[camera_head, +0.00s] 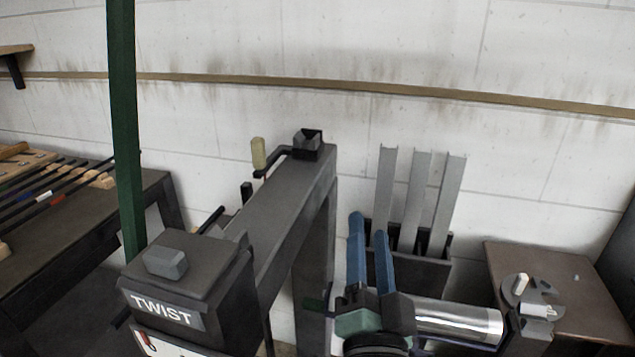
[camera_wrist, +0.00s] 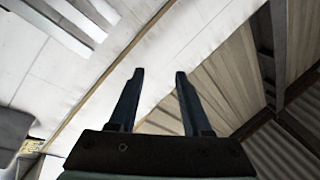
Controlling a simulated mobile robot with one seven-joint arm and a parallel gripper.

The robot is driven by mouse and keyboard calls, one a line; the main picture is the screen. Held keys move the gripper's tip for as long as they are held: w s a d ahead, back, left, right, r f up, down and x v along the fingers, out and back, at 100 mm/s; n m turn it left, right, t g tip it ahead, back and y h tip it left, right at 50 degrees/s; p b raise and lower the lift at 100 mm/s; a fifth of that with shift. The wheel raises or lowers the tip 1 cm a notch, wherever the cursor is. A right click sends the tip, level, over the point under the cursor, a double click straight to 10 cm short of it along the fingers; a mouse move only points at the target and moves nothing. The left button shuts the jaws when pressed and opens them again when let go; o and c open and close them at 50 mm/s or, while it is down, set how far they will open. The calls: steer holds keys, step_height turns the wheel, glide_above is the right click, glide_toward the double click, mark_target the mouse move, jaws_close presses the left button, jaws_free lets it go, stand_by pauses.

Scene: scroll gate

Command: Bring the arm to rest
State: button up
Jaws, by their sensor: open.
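My gripper (camera_head: 369,226) is right of centre in the head view, with its two blue fingers pointing up, apart and empty. In the wrist view my gripper (camera_wrist: 160,73) also shows spread fingers with nothing between them; the view behind them is wall and ceiling. My arm's silver link runs to the right from the gripper. The gripper stands to the right of the dark machine (camera_head: 285,205) and appears clear of it, though the exact gap in depth is hard to tell.
The machine has a TWIST box (camera_head: 190,285) and a crank with a pale handle (camera_head: 258,154). A dark bin (camera_head: 435,275) with upright grey channels (camera_head: 413,200) stands behind my gripper. A bench with rods (camera_head: 60,250) is left, a brown cabinet (camera_head: 590,290) right. A green post (camera_head: 124,130) rises at left.

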steer(key=s+a+r+n+t, duration=0.2)
steer(key=s+r+n, duration=0.15)
steer(key=r, duration=0.65)
steer(key=s+a+r+n+t+y, duration=0.1)
steer(key=s+a+r+n+t, duration=0.2)
steer(key=r, duration=0.7)
steer(key=s+a+r+n+t, duration=0.15)
steer(key=s+r+n, duration=0.3)
steer(key=r, duration=0.55)
step_height(320, 180, up, 16)
steer(key=m+p, duration=0.1)
steer(key=p, duration=1.5)
steer(key=shift+s+r+p, duration=0.25)
steer(key=shift+s+p, duration=0.05)
